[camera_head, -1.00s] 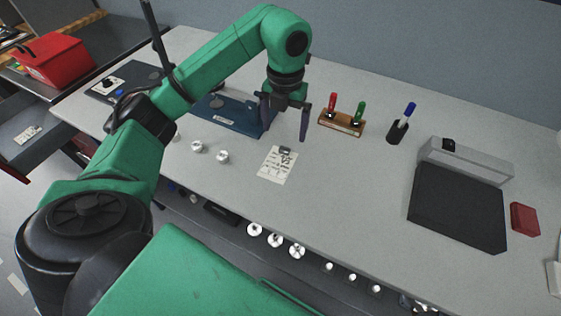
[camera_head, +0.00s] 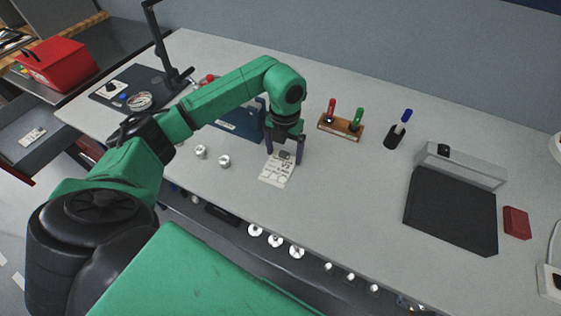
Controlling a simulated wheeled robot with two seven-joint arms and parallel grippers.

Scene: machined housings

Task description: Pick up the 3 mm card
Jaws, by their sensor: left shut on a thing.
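A white card (camera_head: 275,175) with dark print lies on the grey table (camera_head: 340,210), with a small dark grey block on its upper part. My left gripper (camera_head: 284,158) is at the card's upper end, its two fingers pointing down on either side of the block. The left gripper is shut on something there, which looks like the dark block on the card. Whether the card is off the table I cannot tell. My right gripper is not in view.
A blue case (camera_head: 235,120) stands just behind my left arm. Two small metal parts (camera_head: 224,160) lie left of the card. A wooden stand (camera_head: 340,128) with red and green tools and a black pen cup (camera_head: 394,137) are behind. A black mat (camera_head: 450,208) lies right.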

